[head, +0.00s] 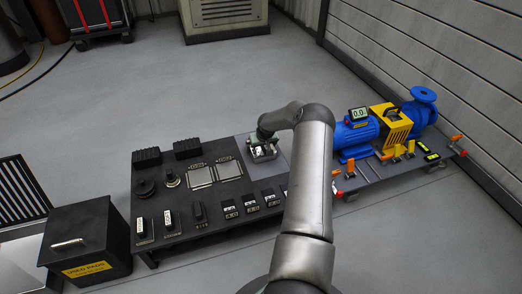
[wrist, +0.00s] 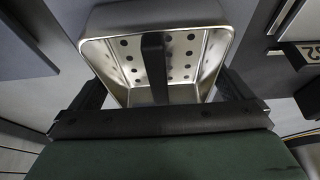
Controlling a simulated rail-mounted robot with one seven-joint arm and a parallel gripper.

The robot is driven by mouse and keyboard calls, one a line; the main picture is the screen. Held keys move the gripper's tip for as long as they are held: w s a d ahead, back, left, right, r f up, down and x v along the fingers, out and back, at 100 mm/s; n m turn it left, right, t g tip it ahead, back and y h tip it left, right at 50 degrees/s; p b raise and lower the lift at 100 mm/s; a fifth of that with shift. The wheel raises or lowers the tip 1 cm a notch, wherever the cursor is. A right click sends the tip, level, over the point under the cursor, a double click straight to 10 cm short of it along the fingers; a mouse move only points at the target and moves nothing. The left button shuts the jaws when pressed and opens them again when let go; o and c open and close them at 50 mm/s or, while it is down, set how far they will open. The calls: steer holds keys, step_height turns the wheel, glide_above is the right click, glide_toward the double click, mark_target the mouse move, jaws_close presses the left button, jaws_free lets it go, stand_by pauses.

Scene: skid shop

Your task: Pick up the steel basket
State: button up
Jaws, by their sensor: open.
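The steel basket (wrist: 120,50) is an open metal box with rows of round holes in its walls. It fills the upper middle of the wrist view, with a dark bar (wrist: 155,65) running across its opening. My gripper (wrist: 162,88) is open, one black finger on each side of the basket's near part; I cannot tell whether they touch it. In the head view the basket (head: 264,154) sits on the grey right part of the dark bench, just below my gripper (head: 263,141), partly hidden by it.
The dark bench (head: 180,222) holds black blocks, square plates and several small labelled parts left of the basket. A blue pump motor (head: 352,137) with a yellow guard (head: 390,130) stands to the right. A black used-pads bin (head: 88,238) is at lower left. Open floor lies behind.

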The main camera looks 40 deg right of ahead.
steer(key=shift+f, duration=0.1)
steer(key=c, duration=0.7)
steer(key=shift+r, duration=0.35)
steer(key=r+p, duration=0.2)
steer(key=r, duration=0.2)
steer(key=shift+a+r+p, duration=0.15)
steer(key=shift+a+p, duration=0.05)
steer(key=shift+p, duration=0.1)
steer(key=s+a+r+p, duration=0.2)
steer(key=a+r, duration=0.1)
steer(key=s+a+r+p, duration=0.1)
steer(key=s+a+r, duration=0.1)
steer(key=s+a, duration=0.1)
steer(key=s+a+r+p, duration=0.2)
steer(key=s+a+r, duration=0.1)
steer(key=a, duration=0.2)
steer(key=shift+s+r+p, duration=0.15)
steer(key=shift+r+p, duration=0.15)
